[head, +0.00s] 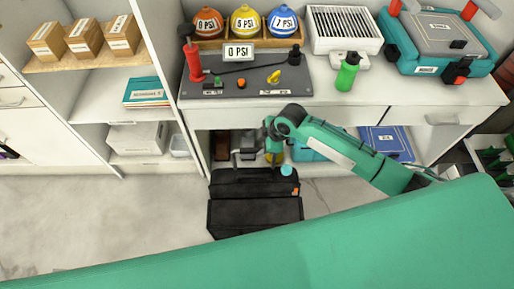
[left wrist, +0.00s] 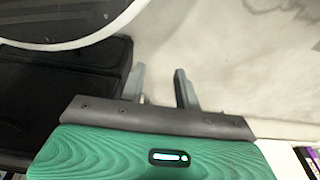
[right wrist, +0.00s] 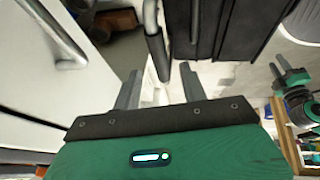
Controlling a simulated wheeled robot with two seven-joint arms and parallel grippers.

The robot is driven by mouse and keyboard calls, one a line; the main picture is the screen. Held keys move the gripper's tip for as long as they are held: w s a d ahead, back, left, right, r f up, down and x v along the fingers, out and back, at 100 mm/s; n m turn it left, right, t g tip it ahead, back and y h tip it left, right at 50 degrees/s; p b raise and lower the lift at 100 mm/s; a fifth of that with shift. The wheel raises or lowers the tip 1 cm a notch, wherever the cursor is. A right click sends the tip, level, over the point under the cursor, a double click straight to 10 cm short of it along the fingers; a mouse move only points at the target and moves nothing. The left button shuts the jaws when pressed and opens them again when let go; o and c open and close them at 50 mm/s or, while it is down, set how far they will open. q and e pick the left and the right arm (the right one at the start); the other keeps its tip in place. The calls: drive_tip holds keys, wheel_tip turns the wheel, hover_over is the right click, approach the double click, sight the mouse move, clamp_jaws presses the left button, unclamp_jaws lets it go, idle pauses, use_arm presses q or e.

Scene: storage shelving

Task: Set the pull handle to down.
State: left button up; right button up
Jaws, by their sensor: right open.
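A black suitcase (head: 255,213) stands on the floor in front of the shelving. Its grey pull handle (head: 246,154) appears raised above the case's far edge. In the right wrist view, a grey metal tube of the handle (right wrist: 154,42) runs down toward the space between my right fingers, beside the black case (right wrist: 222,28). My right gripper (right wrist: 160,88) is open close to this tube; contact cannot be told. In the head view my right gripper (head: 275,155) is over the suitcase's far side.
My green left arm crosses the foreground. Floor left of the suitcase (head: 120,215) is clear.

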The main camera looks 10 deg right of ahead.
sight(256, 150)
drive_tip(key=shift+x, duration=2.2)
drive_tip(key=shift+c, duration=0.2)
clamp_jaws()
drive_tip(key=shift+f, duration=0.1)
